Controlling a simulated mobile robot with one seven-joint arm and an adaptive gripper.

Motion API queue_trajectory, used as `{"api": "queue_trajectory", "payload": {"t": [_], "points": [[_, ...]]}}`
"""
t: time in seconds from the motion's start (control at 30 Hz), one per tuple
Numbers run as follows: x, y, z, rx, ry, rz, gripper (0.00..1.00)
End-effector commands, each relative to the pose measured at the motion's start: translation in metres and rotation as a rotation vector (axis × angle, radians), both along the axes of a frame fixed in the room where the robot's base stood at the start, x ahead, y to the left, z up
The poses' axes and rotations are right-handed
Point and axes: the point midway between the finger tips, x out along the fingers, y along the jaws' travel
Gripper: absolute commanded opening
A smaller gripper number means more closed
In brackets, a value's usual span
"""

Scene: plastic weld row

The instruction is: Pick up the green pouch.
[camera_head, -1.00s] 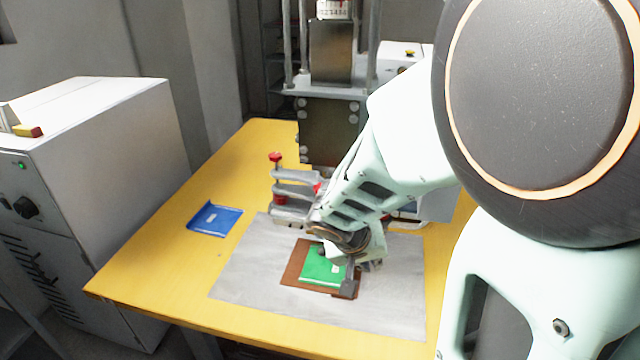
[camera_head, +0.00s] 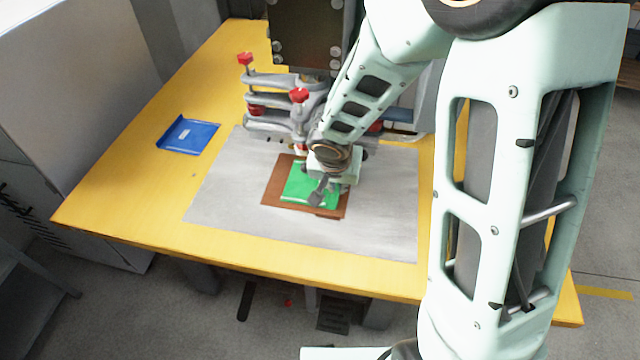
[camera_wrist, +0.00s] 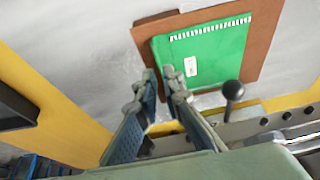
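The green pouch (camera_head: 299,188) lies flat on a brown mat (camera_head: 275,194) in the head view. In the wrist view the pouch (camera_wrist: 225,52) shows a white label and a pale striped edge, and the brown mat (camera_wrist: 262,45) shows around it. My gripper (camera_head: 318,200) is over the right part of the pouch and hides some of it. In the wrist view my gripper's fingertips (camera_wrist: 160,74) are a small gap apart, at the pouch's left edge. I see nothing clamped between them. I cannot tell whether they touch the pouch.
A grey sheet (camera_head: 375,235) lies under the mat on the yellow table (camera_head: 110,215). A blue tray (camera_head: 188,136) is to the left. Clamps with red knobs (camera_head: 299,95) and a press (camera_head: 305,35) stand behind the mat. The table's front left is clear.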

Motion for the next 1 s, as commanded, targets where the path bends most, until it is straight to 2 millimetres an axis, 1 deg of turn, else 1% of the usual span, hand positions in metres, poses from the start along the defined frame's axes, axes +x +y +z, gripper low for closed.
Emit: {"api": "queue_trajectory", "payload": {"t": [0.17, 0.4, 0.5, 0.8, 0.87, 1.0], "points": [[0.004, -0.002, -0.012, -0.002, 0.001, 0.000, 0.08], [0.015, -0.005, -0.042, -0.002, 0.001, 0.001, 0.08], [0.019, -0.006, -0.050, -0.002, 0.001, 0.001, 0.08], [0.021, -0.006, -0.052, -0.001, -0.001, 0.001, 0.08], [0.021, -0.006, -0.052, -0.001, -0.001, 0.001, 0.01], [0.021, -0.006, -0.052, -0.001, -0.001, 0.001, 0.00]]}}
